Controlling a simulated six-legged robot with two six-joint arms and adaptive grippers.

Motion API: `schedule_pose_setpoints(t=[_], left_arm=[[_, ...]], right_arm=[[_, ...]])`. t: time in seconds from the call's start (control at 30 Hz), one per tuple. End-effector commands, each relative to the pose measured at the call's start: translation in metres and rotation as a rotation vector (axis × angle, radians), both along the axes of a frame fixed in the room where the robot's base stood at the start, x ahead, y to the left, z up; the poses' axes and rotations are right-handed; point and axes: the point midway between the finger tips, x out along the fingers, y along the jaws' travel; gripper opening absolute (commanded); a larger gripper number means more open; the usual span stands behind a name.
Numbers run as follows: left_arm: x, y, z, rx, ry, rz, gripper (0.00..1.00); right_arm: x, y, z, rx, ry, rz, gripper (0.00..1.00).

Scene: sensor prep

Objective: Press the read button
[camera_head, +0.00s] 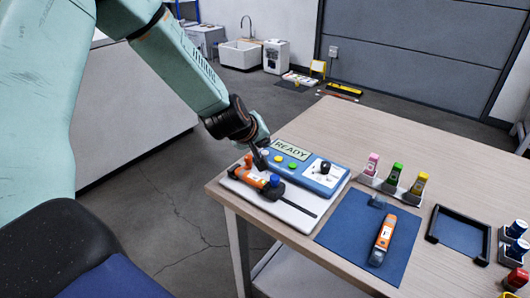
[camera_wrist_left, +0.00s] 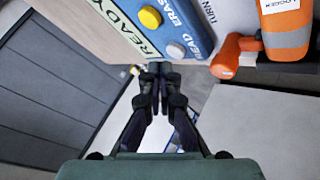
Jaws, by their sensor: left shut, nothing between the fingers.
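The blue reader box (camera_head: 312,180) stands on the table with a READY display (camera_head: 290,148). In the left wrist view, a pale blue-grey button (camera_wrist_left: 175,51) sits beside the READ label (camera_wrist_left: 196,48), and a yellow button (camera_wrist_left: 150,17) sits beside ERASE. My left gripper (camera_head: 262,155) is shut and empty at the box's left end, close to the buttons. In the left wrist view its fingertips (camera_wrist_left: 158,68) are together just short of the pale button; I cannot tell whether they touch. The gripper partly hides that end in the head view. My right gripper is not seen.
An orange logger (camera_head: 256,178) lies on a white board in front of the box. Another orange device (camera_head: 383,238) lies on a blue mat (camera_head: 345,232). Coloured bottles (camera_head: 395,175) and a dark tray (camera_head: 433,236) stand to the right. The table's far area is clear.

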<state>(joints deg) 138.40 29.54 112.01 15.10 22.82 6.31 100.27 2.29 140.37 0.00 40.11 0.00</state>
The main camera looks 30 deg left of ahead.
Motion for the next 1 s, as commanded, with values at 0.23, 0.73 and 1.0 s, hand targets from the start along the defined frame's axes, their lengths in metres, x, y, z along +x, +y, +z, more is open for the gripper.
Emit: schedule_pose_setpoints(t=[0.23,0.73,1.0], left_arm=[[0.0,0.0,0.0,0.0,0.0,0.0,0.0],[-0.0001,0.0,-0.0003,0.0,0.0,0.0,0.0],[-0.0001,-0.0001,-0.0089,0.001,0.0,-0.001,0.0]], right_arm=[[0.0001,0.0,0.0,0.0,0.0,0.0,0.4],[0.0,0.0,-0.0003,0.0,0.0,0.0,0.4],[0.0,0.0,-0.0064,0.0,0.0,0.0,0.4]])
